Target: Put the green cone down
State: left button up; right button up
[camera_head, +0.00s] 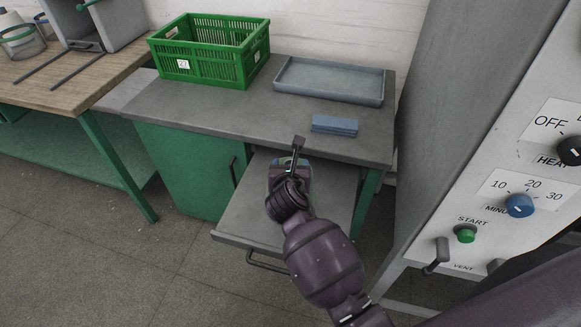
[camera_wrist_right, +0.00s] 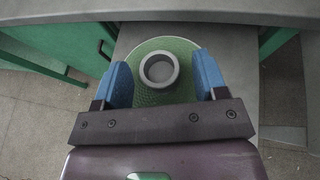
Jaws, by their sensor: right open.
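The green cone (camera_wrist_right: 151,92) shows in the right wrist view, seen from above, with a grey ring-shaped top around a hole. It stands on the grey pulled-out board (camera_head: 245,212) of the workbench. My right gripper (camera_wrist_right: 163,85) is open, with one blue-padded finger on each side of the cone. I cannot tell whether the pads touch it. In the head view my right gripper (camera_head: 292,162) and wrist hide nearly all of the cone. My left gripper is not in view.
A green crate (camera_head: 205,70), a grey tray (camera_head: 325,85) and a blue block (camera_head: 335,125) stand on the benchtop (camera_head: 215,112) behind. A control panel with knobs (camera_head: 519,205) is on the right. The board's front left is clear.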

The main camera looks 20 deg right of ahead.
jog(key=p+v, duration=0.2)
jog(key=v, duration=1)
jog(key=s+d+f+m+y, duration=0.1)
jog(key=s+d+f+m, duration=0.2)
jog(key=m, duration=0.4)
jog(key=s+d+f+m+g+y, duration=0.1)
jog(key=s+d+f+m, duration=0.3)
jog(key=m, duration=0.4)
jog(key=s+d+f+m+y, duration=0.2)
jog(key=s+d+f+m, duration=0.1)
jog(key=m, duration=0.4)
jog(key=shift+s+d+f+m, duration=0.2)
jog(key=shift+s+f, duration=0.25)
jog(key=shift+f, duration=0.25)
jog(key=shift+s+d+f+m, duration=0.15)
jog(key=shift+s+f, duration=0.25)
jog(key=shift+f, duration=0.25)
jog(key=s+d+f+m, duration=0.1)
jog(key=s+d+m, duration=0.3)
jog(key=m, duration=0.4)
jog(key=shift+s+y, duration=0.2)
jog(key=shift+y, duration=0.1)
